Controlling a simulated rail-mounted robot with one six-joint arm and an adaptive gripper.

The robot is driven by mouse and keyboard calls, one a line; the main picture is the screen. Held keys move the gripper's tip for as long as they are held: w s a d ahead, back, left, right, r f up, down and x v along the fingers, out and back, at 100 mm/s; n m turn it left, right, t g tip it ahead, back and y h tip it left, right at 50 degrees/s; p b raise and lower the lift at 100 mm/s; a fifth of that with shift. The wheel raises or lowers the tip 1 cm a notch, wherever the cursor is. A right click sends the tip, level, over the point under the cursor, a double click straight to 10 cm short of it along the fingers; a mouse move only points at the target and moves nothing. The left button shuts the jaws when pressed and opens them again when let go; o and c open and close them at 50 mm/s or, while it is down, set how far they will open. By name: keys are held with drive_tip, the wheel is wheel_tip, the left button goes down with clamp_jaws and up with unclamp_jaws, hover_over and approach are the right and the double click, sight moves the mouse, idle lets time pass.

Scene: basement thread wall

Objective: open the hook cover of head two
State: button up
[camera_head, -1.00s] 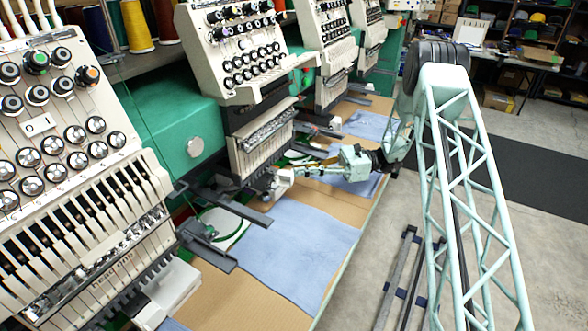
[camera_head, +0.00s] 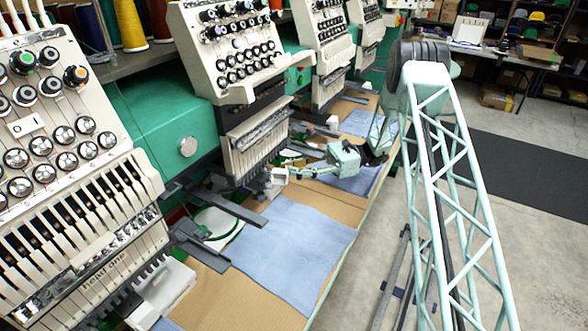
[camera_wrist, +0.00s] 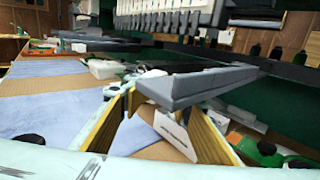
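Head two (camera_head: 238,60) is the second cream embroidery head, with its needle row (camera_head: 258,140) above the table. My gripper (camera_head: 292,172) is low beside the front of its lower arm, near a small whitish part (camera_head: 277,180). In the wrist view, my gripper (camera_wrist: 165,108) has its two yellow-lined fingers spread apart. A white plate-like part (camera_wrist: 172,130) shows between them, possibly the hook cover; I cannot tell whether it is open or touched. A grey bar (camera_wrist: 195,86) crosses above and partly hides the right finger.
Head one (camera_head: 70,150) stands in the left foreground. Dark grey frame arms (camera_head: 225,205) reach out by head two. Blue cloth (camera_head: 285,240) lies on the tan table (camera_head: 215,300). More heads (camera_head: 322,45) stand farther back. The floor (camera_head: 520,240) on the right is mostly clear.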

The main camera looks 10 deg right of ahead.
drive_tip(key=shift+w+d, duration=0.2)
drive_tip(key=w+d, duration=0.1)
drive_tip(key=d, duration=1)
drive_tip(key=shift+d, duration=0.35)
drive_tip(key=shift+w, duration=0.1)
idle(0.5)
